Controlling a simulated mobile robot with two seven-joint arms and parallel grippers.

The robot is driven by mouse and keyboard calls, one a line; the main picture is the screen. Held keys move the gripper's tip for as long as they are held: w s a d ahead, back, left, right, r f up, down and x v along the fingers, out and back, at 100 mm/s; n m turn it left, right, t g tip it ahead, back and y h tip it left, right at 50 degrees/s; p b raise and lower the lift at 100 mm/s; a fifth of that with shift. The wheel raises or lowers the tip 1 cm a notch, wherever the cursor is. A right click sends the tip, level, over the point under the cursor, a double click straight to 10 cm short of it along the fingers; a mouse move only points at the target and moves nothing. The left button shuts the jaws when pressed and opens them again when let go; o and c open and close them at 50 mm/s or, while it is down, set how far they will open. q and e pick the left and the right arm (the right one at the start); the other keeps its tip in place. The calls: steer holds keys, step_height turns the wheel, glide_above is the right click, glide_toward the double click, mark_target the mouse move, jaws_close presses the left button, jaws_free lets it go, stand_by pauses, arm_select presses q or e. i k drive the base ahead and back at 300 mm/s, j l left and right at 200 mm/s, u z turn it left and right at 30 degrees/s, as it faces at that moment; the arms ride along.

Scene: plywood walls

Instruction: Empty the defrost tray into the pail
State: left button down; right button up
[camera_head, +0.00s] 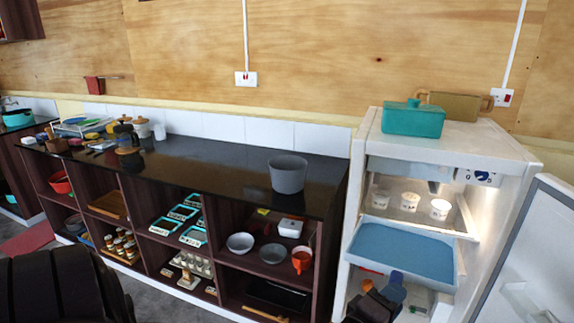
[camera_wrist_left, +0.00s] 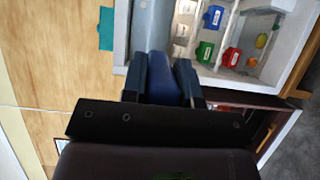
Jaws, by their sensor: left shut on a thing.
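The defrost tray (camera_head: 402,255) is a wide, light blue, shallow tray. In the left wrist view, this dark blue part (camera_wrist_left: 166,78) is between the two fingers. The tray's pale body (camera_wrist_left: 151,25) shows beyond them. I cannot tell whether the tray holds water. The pail (camera_head: 288,176) is a grey bucket upright on the dark counter, left of the fridge. My right gripper is not in view.
The fridge door (camera_head: 535,265) stands open at the right. White cups (camera_head: 409,201) stand on the shelf above the tray. A teal pot (camera_head: 412,119) is on the fridge top. Small coloured boxes (camera_wrist_left: 204,51) lie below the tray. The counter around the pail is clear.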

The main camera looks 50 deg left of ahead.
mark_target(288, 175)
steer(key=j, duration=0.55)
steer(key=i+j+u, duration=0.1)
steer(key=j, duration=1)
steer(key=i+j+u, duration=0.1)
steer(key=j, duration=0.45)
steer(key=i+j, duration=0.1)
steer(key=j, duration=0.4)
steer(key=j+u, duration=0.1)
steer(key=j, duration=0.45)
steer(key=i+j, duration=0.15)
steer(key=j, duration=0.4)
steer(key=u, duration=0.05)
